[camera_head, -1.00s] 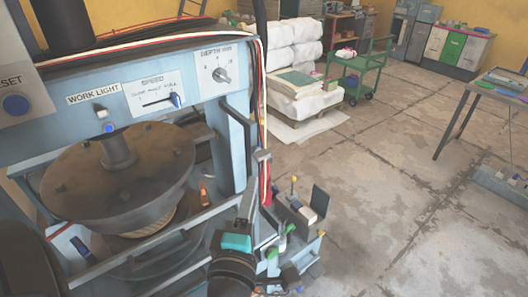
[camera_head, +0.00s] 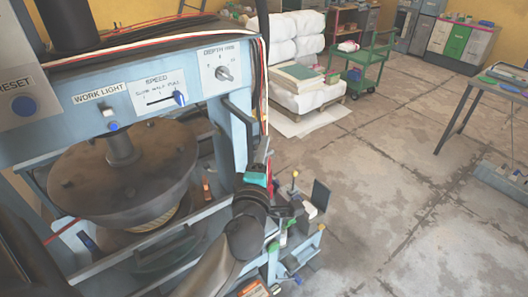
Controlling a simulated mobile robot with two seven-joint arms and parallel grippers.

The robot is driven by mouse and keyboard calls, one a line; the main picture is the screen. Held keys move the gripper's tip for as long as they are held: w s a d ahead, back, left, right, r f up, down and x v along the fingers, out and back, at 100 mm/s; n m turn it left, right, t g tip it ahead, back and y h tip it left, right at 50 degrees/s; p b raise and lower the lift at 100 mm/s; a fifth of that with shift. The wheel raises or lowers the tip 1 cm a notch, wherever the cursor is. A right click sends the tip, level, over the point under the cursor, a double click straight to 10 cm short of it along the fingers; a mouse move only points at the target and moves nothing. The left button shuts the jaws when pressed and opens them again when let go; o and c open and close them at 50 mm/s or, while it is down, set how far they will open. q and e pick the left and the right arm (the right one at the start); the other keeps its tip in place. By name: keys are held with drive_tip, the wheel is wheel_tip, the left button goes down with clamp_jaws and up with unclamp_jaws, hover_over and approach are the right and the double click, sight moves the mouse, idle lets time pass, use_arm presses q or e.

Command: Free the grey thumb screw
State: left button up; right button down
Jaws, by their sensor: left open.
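I cannot pick out a grey thumb screw for certain. My left arm rises from the bottom of the head view, and its dark wrist and teal part stand in front of the press's right post. My left gripper (camera_head: 262,155) is beside that post, small and partly lost against it. It is open, and I see nothing between its fingers. The blue press (camera_head: 192,92) fills the left side, with a round dark plate (camera_head: 120,180) under its panel. A grey depth knob (camera_head: 224,74) is on the panel. My right gripper is not in view.
A low blue bench with small fittings and a dark upright plate (camera_head: 320,195) stands just right of my wrist. A front rail (camera_head: 150,240) crosses before the round plate. A pallet with white sacks (camera_head: 312,95) and a green cart (camera_head: 366,62) stand behind.

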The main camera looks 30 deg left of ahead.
use_arm(q)
drive_tip(key=shift+c, duration=0.3)
clamp_jaws()
idle(0.4)
